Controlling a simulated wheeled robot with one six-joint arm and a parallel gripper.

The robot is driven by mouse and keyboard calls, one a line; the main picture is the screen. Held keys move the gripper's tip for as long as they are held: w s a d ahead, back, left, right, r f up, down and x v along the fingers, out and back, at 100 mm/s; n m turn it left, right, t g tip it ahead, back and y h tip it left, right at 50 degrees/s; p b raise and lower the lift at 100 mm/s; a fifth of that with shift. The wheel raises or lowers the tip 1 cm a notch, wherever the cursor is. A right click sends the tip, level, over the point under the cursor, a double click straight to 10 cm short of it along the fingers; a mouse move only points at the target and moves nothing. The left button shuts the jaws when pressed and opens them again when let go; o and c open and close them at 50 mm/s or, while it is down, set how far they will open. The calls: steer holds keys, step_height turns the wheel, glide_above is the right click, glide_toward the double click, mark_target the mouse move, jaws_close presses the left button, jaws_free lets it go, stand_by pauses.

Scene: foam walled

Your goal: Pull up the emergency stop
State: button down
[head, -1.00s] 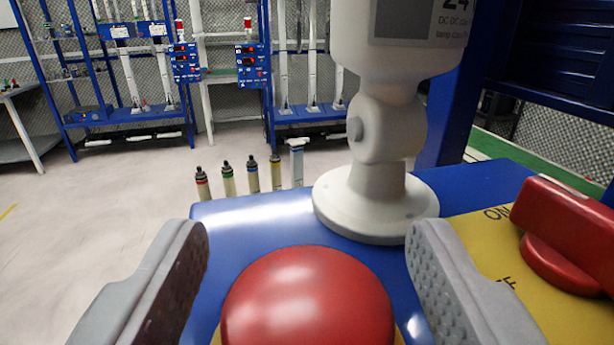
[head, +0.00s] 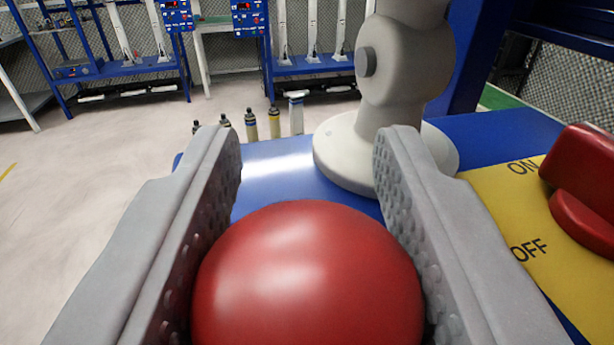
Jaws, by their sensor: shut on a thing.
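The emergency stop is a large round red button (head: 308,275) at the bottom centre of the head view. My gripper (head: 307,165) has one grey finger on each side of it. The textured finger pads press against the left and right sides of the red dome, so the gripper is shut on it. The fingertips reach past the dome's far edge. The base of the button is hidden below the dome and the picture's lower edge.
A white jointed mount (head: 400,85) stands on the blue panel top (head: 275,180) just behind the button. A red rotary switch (head: 585,185) sits on a yellow ON/OFF plate (head: 515,215) at the right. Several cylinders (head: 274,122) and blue racks (head: 130,88) are farther back.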

steer(key=shift+r, duration=0.75)
steer(key=c, duration=0.9)
jaws_free()
steer(key=shift+f, duration=0.1)
steer(key=s, duration=1.1)
steer(key=s+d, duration=0.1)
steer(key=s, duration=0.5)
steer(key=shift+s, duration=0.2)
